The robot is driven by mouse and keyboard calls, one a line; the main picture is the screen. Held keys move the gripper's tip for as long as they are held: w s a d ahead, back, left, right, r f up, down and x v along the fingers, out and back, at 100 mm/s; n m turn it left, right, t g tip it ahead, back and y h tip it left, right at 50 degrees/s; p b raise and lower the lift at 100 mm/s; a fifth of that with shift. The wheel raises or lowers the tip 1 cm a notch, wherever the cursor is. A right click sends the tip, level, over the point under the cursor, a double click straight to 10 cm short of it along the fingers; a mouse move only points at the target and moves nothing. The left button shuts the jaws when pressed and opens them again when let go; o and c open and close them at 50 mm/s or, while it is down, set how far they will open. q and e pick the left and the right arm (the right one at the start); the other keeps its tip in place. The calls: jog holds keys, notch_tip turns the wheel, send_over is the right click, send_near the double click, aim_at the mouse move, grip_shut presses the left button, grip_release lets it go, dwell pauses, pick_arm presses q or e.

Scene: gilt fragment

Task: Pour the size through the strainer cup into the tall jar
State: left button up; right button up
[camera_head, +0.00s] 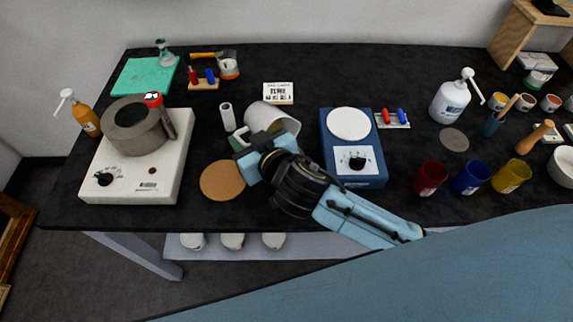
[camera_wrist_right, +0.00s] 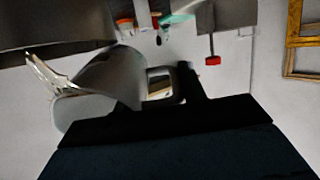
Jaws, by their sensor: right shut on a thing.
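My right gripper (camera_head: 262,152) is shut on a grey-white cup (camera_head: 280,119) above the middle of the table. In the right wrist view the cup (camera_wrist_right: 115,72) is tilted, and its handle sits at the fingers (camera_wrist_right: 160,88). A pale, shiny, ragged shape (camera_wrist_right: 50,77) shows by the cup; I cannot tell whether it is liquid. A large grey metal wall (camera_wrist_right: 50,25) is at the upper left there. In the head view a pale green-edged thing (camera_head: 239,140) is partly hidden beside the cup. I cannot clearly identify the strainer cup or tall jar. My left gripper is out of view.
A metal pot (camera_head: 136,140) stands on a white hotplate (camera_head: 130,191) at the left. A cork mat (camera_head: 222,180), a small white cylinder (camera_head: 227,117) and a blue scale (camera_head: 355,177) are near the gripper. Red, blue and yellow cups (camera_head: 511,175) stand front right.

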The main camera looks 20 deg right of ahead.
jog(key=shift+w+a+r+t+b, duration=0.3)
jog(key=shift+t+b, duration=0.5)
jog(key=shift+b, duration=0.55)
